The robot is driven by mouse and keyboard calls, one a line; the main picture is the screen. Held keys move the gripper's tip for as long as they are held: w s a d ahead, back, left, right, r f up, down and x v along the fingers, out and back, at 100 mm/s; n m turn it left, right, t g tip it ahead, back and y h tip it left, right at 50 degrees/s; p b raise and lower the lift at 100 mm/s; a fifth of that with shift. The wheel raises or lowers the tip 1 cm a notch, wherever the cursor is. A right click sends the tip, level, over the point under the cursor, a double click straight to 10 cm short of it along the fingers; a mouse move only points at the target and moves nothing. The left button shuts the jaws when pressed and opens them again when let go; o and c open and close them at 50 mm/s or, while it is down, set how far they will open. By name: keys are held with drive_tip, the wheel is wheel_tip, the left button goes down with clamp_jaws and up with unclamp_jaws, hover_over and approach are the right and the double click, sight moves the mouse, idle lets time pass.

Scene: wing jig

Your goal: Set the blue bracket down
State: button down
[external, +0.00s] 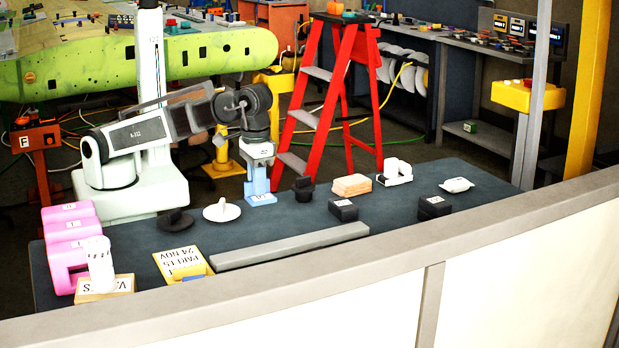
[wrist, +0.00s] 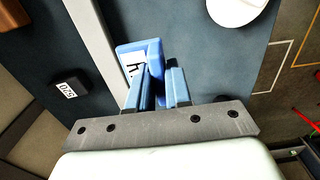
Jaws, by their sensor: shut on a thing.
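The blue bracket (external: 262,200) is at the lower end of my gripper (external: 258,184), at the dark table's back middle. Its underside is at or just above the table top; I cannot tell whether it touches. In the wrist view the bracket (wrist: 140,52) shows a white label and sits between the blue fingers of my gripper (wrist: 158,76), which are shut on it. The fingers hide part of it.
A white disc with a knob (external: 221,212) stands left of the bracket and a black knobbed part (external: 303,189) right of it. A long grey bar (external: 290,246) lies in front. The dark table (external: 400,220) is bare between these parts.

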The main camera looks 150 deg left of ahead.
drive_tip(key=shift+f, duration=4.75)
drive_tip(key=shift+f, duration=0.15)
drive_tip(key=c, duration=1.1)
unclamp_jaws()
drive_tip(key=shift+o, duration=0.2)
wheel_tip(320, 180, up, 12)
drive_tip(key=shift+r, duration=0.15)
